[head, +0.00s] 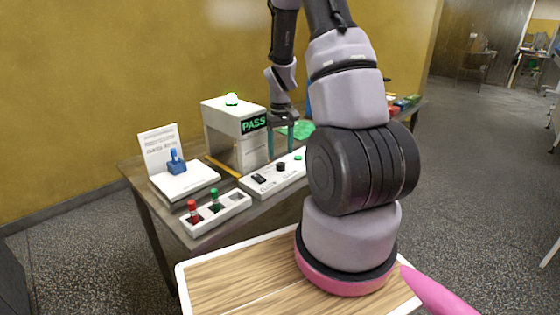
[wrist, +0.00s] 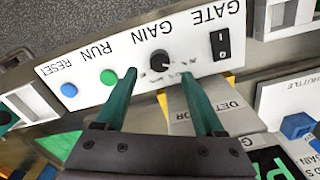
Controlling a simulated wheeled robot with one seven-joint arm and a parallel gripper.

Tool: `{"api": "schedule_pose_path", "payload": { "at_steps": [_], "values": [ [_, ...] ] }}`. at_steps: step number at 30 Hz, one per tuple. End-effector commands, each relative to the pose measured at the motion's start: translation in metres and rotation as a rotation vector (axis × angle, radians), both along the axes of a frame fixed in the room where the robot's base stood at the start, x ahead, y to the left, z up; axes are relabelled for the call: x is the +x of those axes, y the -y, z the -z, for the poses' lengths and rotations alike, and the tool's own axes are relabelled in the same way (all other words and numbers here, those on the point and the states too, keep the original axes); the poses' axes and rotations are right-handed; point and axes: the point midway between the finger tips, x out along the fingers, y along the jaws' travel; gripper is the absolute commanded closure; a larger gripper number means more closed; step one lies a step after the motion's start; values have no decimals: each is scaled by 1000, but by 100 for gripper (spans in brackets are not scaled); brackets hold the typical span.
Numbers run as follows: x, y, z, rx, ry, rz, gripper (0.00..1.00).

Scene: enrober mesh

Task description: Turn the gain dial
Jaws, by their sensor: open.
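The gain dial (wrist: 159,60) is a small round black knob with a light mark, set in a white control panel (wrist: 85,62) whose lettering is upside down in the wrist view. In the head view the dial (head: 281,167) is near the panel's middle. My gripper (wrist: 159,76) has two teal fingers, wide apart and empty. In the wrist view its tips lie on either side of the dial and a little short of it, with nothing between them. In the head view my gripper (head: 281,153) points down above the panel, close to the dial. I see no contact.
On the panel are a black gate switch (wrist: 222,44), a green run button (wrist: 108,77) and a blue reset button (wrist: 68,89). The detector (head: 235,137) with a lit PASS screen stands behind. A tray (head: 241,203) with red and green pieces is in front; a blue-handled shuttle (head: 176,161) is left.

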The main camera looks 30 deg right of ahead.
Motion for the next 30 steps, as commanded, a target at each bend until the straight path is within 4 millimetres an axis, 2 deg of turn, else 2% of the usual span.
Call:
{"api": "schedule_pose_path", "payload": {
  "at_steps": [3,9,20,23,24,26,30],
  "values": [
    [-1,0,22,1,-4,1,29],
    [0,0,44,0,-1,1,29],
    [0,0,49,0,1,1,29],
    [0,0,49,0,1,1,64],
    [0,0,49,0,1,1,79],
    [0,0,49,0,1,1,100],
    [0,0,49,0,1,3,100]
  ]
}}
